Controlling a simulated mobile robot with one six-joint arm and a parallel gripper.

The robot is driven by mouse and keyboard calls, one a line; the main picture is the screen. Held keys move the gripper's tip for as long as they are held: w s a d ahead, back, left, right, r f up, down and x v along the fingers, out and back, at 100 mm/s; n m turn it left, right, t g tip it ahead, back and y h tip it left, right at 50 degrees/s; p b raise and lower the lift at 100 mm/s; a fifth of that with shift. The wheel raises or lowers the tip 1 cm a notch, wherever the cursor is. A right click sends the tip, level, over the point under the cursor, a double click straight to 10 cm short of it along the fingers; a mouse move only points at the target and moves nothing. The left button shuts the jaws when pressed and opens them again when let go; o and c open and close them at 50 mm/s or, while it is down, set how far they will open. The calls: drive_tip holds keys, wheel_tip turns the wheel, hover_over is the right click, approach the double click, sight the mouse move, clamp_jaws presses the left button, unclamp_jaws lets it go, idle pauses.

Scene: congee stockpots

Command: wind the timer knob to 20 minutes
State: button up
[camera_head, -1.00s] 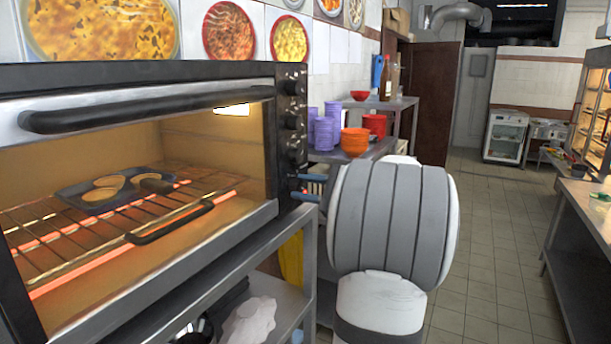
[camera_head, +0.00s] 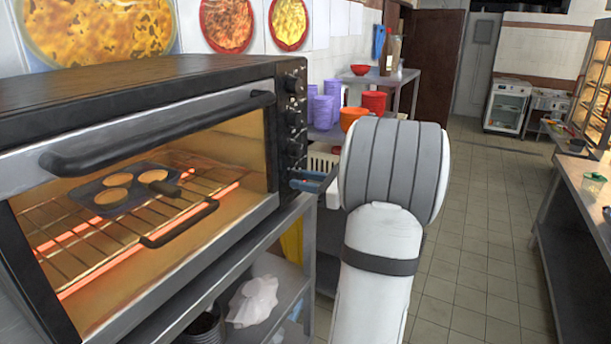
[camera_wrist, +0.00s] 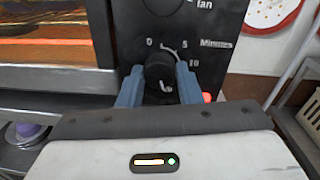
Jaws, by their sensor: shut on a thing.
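The timer knob (camera_wrist: 161,72) is a black dial low on the oven's black control panel, seen in the wrist view. Its printed scale shows 0, 5, 10 and the word Minutes; the rest of the scale is hidden behind my gripper. My gripper (camera_wrist: 160,88) has its two blue-grey fingers on either side of the knob, shut on it. A small light mark shows on the knob's lower face. In the head view my gripper's blue fingertips (camera_head: 308,181) reach the lowest part of the panel, and my arm hides part of the gripper.
The oven (camera_head: 150,170) glows inside, with a dark tray (camera_head: 140,196) of round items on its rack. A red light (camera_wrist: 207,97) is right of the knob. Purple, orange and red dishes stand on a shelf behind. The tiled floor (camera_head: 480,220) to the right is clear.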

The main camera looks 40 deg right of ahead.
drive_tip(key=shift+a+f, duration=0.1)
drive_tip(key=shift+f, duration=0.05)
drive_tip(key=o, duration=1)
drive_tip(key=shift+c, duration=0.2)
drive_tip(key=b+v, duration=0.1)
drive_tip(key=v, duration=0.6)
drive_tip(key=shift+s+d, duration=0.2)
drive_tip(key=shift+s, duration=0.15)
